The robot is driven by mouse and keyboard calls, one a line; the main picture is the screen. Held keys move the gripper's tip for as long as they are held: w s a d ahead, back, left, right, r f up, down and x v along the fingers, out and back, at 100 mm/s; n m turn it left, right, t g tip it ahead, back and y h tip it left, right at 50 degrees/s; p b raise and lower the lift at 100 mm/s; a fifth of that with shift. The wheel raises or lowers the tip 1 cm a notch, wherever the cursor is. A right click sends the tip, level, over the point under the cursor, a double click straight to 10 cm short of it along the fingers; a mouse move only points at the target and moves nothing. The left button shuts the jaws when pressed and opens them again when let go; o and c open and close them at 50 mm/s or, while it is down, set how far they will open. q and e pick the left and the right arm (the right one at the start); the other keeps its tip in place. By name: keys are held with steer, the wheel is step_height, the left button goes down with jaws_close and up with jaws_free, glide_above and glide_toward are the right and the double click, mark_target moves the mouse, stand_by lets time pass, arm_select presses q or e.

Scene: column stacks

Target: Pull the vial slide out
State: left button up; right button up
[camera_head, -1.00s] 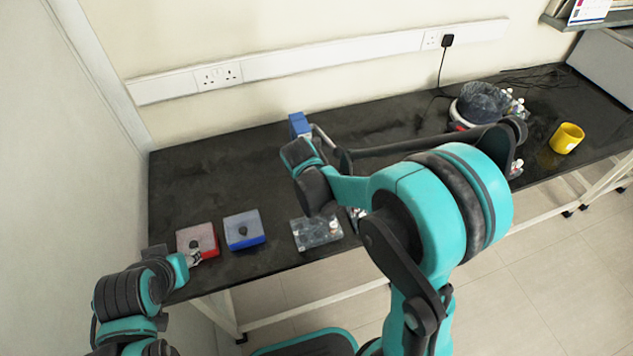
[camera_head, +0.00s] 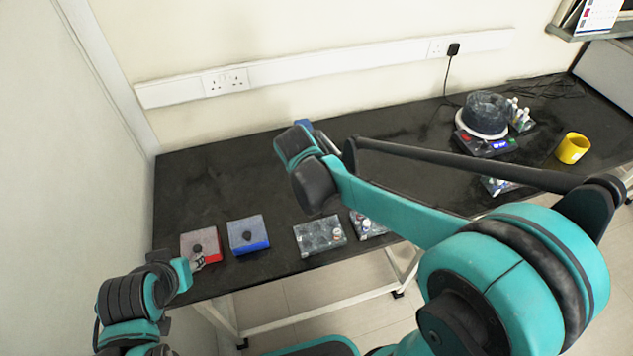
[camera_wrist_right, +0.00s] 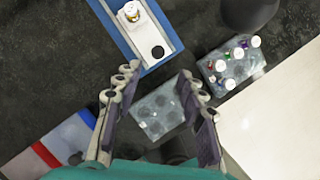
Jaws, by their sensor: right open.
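The vial slide (camera_wrist_right: 150,33) is a pale strip with a black round knob (camera_wrist_right: 158,52) near its lower end, set in a blue housing (camera_wrist_right: 112,30). A white-capped vial (camera_wrist_right: 130,12) stands on it. In the head view only a bit of blue (camera_head: 303,124) shows behind my right wrist. My right gripper (camera_wrist_right: 158,80) is open and empty, its fingertips just below the knob end in the wrist view; their height above it is unclear. My left gripper (camera_head: 197,262) is at the front of the red block; its jaws are too small to read.
A red block (camera_head: 198,242) and a blue block (camera_head: 247,234) with black knobs sit at the left front. A clear tray (camera_head: 320,236) and a vial tray (camera_wrist_right: 230,62) lie along the front edge. A balance (camera_head: 486,144) and yellow mug (camera_head: 572,148) stand right. The back left of the table is clear.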

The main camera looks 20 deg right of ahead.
steer(key=shift+v, duration=1.9)
steer(key=s+d+m+t+y, duration=0.1)
steer(key=s+m, duration=0.5)
steer(key=m, duration=0.7)
steer(key=s+d+m+t+y, duration=0.2)
steer(key=s+m, duration=0.5)
steer(key=m, duration=0.7)
steer(key=shift+s+d+t, duration=0.2)
steer(key=shift+s+t, duration=0.15)
steer(key=shift+t, duration=0.15)
